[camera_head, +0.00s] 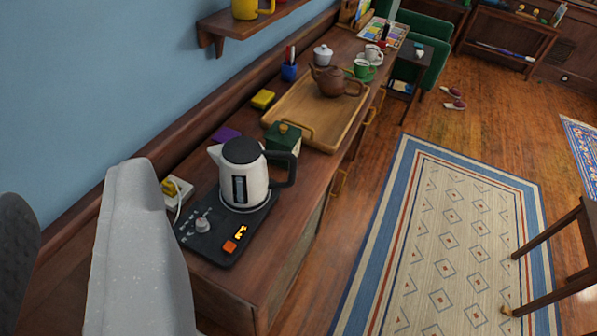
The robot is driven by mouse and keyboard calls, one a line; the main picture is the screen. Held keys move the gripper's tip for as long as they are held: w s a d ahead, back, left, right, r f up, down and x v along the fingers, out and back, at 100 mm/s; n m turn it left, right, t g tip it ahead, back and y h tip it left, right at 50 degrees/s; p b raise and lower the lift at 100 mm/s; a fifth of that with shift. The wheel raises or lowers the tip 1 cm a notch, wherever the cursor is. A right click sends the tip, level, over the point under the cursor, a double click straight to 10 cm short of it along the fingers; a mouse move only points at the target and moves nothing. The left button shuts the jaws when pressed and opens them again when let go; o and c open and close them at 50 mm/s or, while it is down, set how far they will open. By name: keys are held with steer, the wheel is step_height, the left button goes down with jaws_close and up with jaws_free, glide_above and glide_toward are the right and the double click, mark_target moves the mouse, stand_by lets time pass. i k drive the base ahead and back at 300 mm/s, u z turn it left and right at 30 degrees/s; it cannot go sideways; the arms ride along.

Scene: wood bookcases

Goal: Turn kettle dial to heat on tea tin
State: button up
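A white kettle (240,183) with a black lid and black handle stands on a black base plate (254,220) near the front end of the wooden counter. On the base's left part is a round grey dial (203,225), with small white marks around it and lit orange signs to its right. Behind the kettle stands a dark green tin (284,139) with a gold knob on top, probably the tea tin; the kettle partly hides it. My pale grey arm (143,260) fills the lower left, left of the dial. My gripper's fingers cannot be made out.
A wooden tray (318,100) with a brown teapot (332,80) lies farther along the counter. A green cup (363,70), yellow box (263,99) and blue pen cup (289,71) are near it. A socket (178,190) with a cord is left of the kettle. Rug and floor lie right.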

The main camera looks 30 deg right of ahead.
mark_target(203, 226)
steer(key=u, duration=2.05)
steer(key=k, duration=2.15)
steer(key=z, duration=1.7)
steer(key=i, duration=1)
